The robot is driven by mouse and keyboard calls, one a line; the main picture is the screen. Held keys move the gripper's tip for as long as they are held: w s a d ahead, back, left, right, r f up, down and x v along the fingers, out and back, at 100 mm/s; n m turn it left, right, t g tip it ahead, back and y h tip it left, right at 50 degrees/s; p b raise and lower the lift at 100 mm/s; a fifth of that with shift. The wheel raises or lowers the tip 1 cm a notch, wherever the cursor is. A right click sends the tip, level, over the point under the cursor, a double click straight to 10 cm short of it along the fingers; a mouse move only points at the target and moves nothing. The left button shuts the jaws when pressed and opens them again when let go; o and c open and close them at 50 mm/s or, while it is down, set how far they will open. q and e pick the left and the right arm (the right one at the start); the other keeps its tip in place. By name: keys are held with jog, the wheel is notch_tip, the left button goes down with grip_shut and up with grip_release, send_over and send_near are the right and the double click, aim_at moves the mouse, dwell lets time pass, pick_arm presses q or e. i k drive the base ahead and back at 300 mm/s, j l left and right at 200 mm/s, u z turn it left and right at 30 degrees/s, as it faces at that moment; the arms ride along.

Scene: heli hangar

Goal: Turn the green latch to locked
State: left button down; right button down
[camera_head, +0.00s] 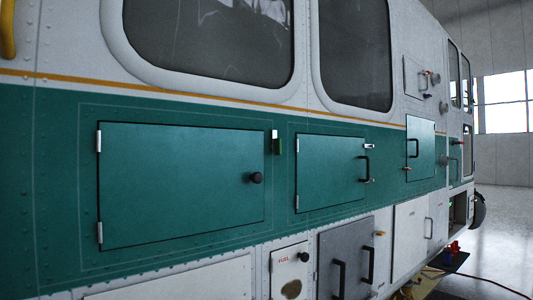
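Neither of my grippers is in view.
A smaller green door (328,172) with a black handle is right of the latch. Farther right is another green door (420,160). Below are a fuel door (290,268) and a grey door (345,255).

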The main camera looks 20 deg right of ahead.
aim_at(275, 145)
jog(key=i+l, duration=0.1)
jog(key=l, duration=0.6)
jog(key=i+l, duration=0.1)
jog(key=l, duration=0.6)
jog(key=i+l, duration=0.1)
jog(key=l, duration=0.6)
